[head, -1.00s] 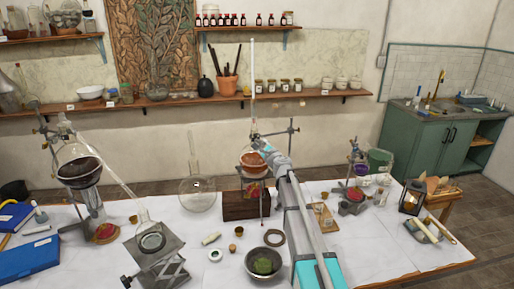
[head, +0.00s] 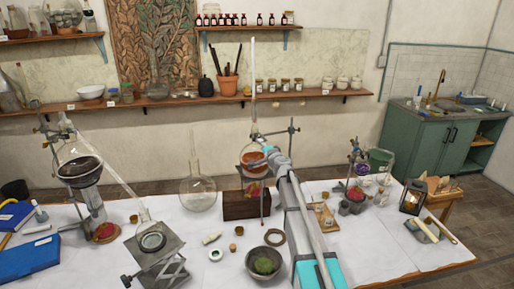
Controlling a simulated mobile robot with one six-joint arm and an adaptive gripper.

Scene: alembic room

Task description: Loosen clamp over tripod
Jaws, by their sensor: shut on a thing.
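A round flask (head: 252,157) with orange-brown contents and a tall thin glass tube sits above a tripod (head: 264,205) at the middle of the table. A clamp (head: 277,133) reaches from a stand (head: 291,142) on the right to the flask's neck. My arm comes in from the lower right. My gripper (head: 266,151) is at the right side of the flask, just below the clamp's arm. It is shut on what looks like the clamp; the fingertips and the exact grip point are too small and partly hidden to tell.
A wooden block (head: 235,206) stands beside the tripod. More glassware on stands is at the left; a lantern (head: 413,197) is at the right.

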